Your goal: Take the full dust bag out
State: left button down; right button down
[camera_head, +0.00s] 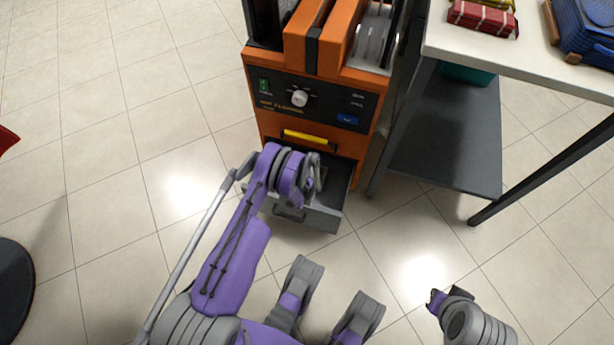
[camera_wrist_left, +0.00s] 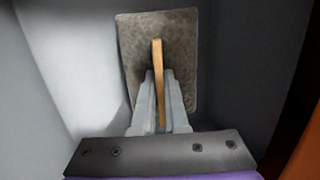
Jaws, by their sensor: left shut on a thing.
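The grey, flat dust bag (camera_wrist_left: 182,45) lies in the open drawer, with a thin tan strip (camera_wrist_left: 157,52) standing along its middle. In the left wrist view my left gripper (camera_wrist_left: 160,78) has its two fingers closed on the strip of the bag. In the head view my left gripper (camera_head: 312,180) reaches down into the pulled-out grey drawer (camera_head: 322,217) and my arm hides most of the inside. The bag is hard to make out there. My right gripper (camera_head: 447,298) is at the lower right, over the floor; its jaws are too small to read.
The orange machine (camera_head: 376,88) stands behind the drawer, with a yellow handle (camera_head: 309,138) above it. A white-topped table (camera_head: 500,52) with a dark lower shelf (camera_head: 440,140) stands close on the right.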

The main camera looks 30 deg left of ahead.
pick_arm(q)
jog(key=shift+s+d+f, duration=0.15)
jog(key=shift+f, duration=0.1)
dwell(0.4)
